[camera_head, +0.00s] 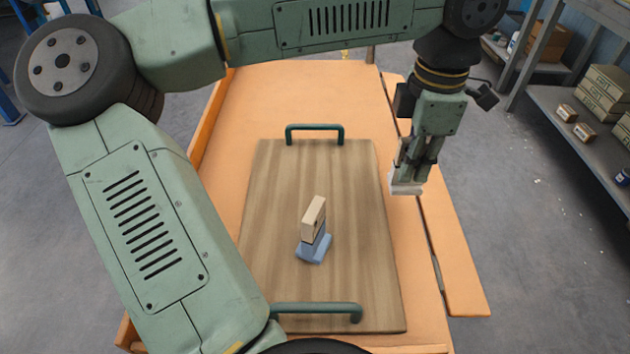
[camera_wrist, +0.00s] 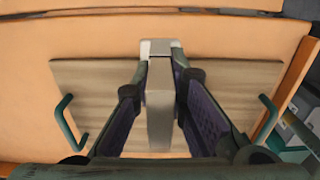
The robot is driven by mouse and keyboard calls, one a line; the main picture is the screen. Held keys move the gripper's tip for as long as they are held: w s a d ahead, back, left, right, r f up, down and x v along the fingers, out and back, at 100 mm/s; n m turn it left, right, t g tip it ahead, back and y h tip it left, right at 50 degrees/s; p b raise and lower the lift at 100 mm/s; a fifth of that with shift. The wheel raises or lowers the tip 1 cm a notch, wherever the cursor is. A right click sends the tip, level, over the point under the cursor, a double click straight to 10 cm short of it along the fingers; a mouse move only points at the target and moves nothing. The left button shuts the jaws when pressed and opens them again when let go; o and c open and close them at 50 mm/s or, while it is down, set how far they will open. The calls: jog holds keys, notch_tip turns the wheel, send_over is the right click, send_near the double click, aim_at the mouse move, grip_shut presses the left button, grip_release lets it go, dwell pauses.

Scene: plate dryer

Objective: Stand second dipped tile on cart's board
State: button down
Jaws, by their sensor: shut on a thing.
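The wooden board (camera_head: 360,220) with green handles lies on the orange cart (camera_head: 270,95). One tile (camera_head: 313,219) stands on the board's middle, cream above and blue below, with a wider blue foot. My gripper (camera_head: 412,168) is at the board's right edge, pointing down, to the right of and behind the standing tile. It is shut on a second tile, whose pale wide end (camera_head: 405,188) shows below the fingers. In the wrist view this held tile (camera_wrist: 160,105) runs between the fingers. Its height above the cart is hard to tell.
The front green handle (camera_head: 318,308) and back green handle (camera_head: 315,130) rise from the board. The board is bare around the standing tile. Shelves with boxes (camera_head: 603,92) stand at the right, across grey floor.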

jog(key=w+a+p, duration=0.1)
jog(key=a, duration=0.3)
jog(key=w+a+p, duration=0.1)
jog(key=w+a, duration=0.1)
jog(key=a, duration=0.3)
jog(key=w+a+f+p, duration=0.1)
jog(key=w+a, duration=0.1)
jog(key=a, duration=0.3)
jog(key=shift+w+f, duration=0.1)
jog(key=shift+w, duration=0.05)
jog(key=f, duration=0.1)
jog(key=a+f+p, duration=0.1)
jog(key=shift+w+f, duration=0.15)
jog(key=shift+f, duration=0.25)
jog(key=shift+d+f, duration=0.1)
jog(key=shift+f, duration=0.35)
jog(key=shift+f, duration=0.2)
jog(key=c, duration=1.6)
grip_release()
jog(key=shift+r, duration=0.1)
